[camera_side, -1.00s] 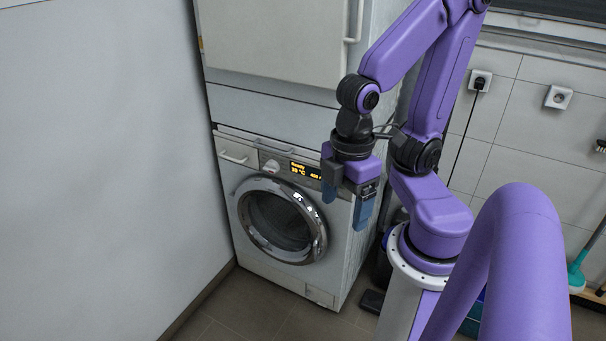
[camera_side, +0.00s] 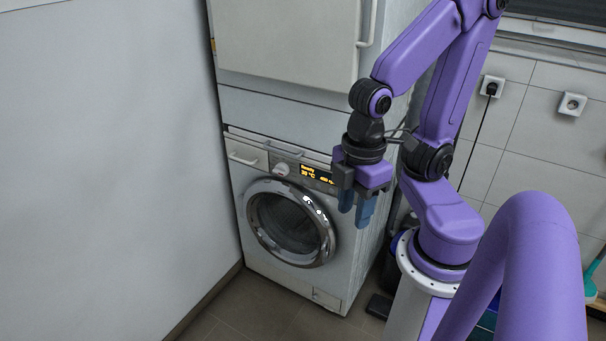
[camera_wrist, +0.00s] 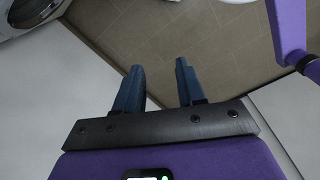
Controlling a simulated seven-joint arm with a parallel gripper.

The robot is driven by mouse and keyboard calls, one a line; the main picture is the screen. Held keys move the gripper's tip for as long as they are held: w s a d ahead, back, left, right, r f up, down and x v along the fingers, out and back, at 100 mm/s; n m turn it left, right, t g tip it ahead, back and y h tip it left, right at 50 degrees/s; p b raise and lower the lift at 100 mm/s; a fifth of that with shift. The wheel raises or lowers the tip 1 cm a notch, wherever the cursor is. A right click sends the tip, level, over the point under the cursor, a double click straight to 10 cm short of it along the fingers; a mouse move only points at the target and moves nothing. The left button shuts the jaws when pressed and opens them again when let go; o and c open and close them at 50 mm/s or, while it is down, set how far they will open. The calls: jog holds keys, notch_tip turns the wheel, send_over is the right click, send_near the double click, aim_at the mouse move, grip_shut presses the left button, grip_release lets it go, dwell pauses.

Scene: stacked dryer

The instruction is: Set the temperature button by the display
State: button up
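The washing machine (camera_side: 262,267) has a control panel with a lit display (camera_side: 318,175) showing orange text, including "30 °C". A round knob (camera_side: 281,169) sits left of the display. I cannot make out the temperature button; it is too small or hidden by my gripper. My gripper (camera_side: 355,212) points down, in the picture just right of and below the display, overlapping the panel's right end. I cannot tell how far in front of the panel it is. In the wrist view, its two blue fingers (camera_wrist: 160,85) stand apart with nothing between them.
A white unit (camera_side: 285,38) with a handle is stacked above the washer. The round washer door (camera_side: 290,222) is closed. A plain wall (camera_side: 110,170) stands at left. Bare tiled floor (camera_side: 235,305) lies in front. A tiled wall with sockets (camera_side: 572,104) is at right.

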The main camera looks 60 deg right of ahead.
grip_shut()
dwell(1.4)
